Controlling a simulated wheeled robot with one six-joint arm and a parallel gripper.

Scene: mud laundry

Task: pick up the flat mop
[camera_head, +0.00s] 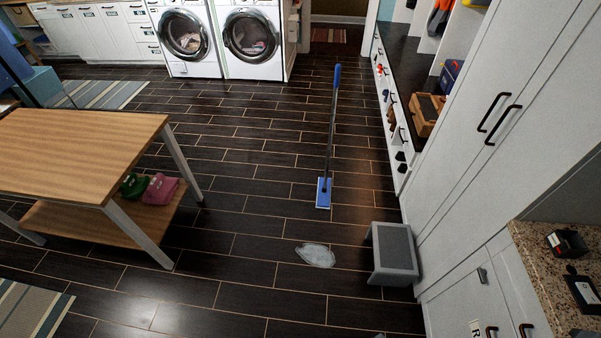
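Nothing touches the mop that I can see. My gripper is not in the head view, so its state and its distance from the mop are hidden.
A wooden table (80,135) with a lower shelf stands at left. A grey step stool (391,252) is by the white cabinets (480,130) at right. A pale puddle-like patch (316,255) lies on the floor before the mop. Two washers (250,42) stand behind.

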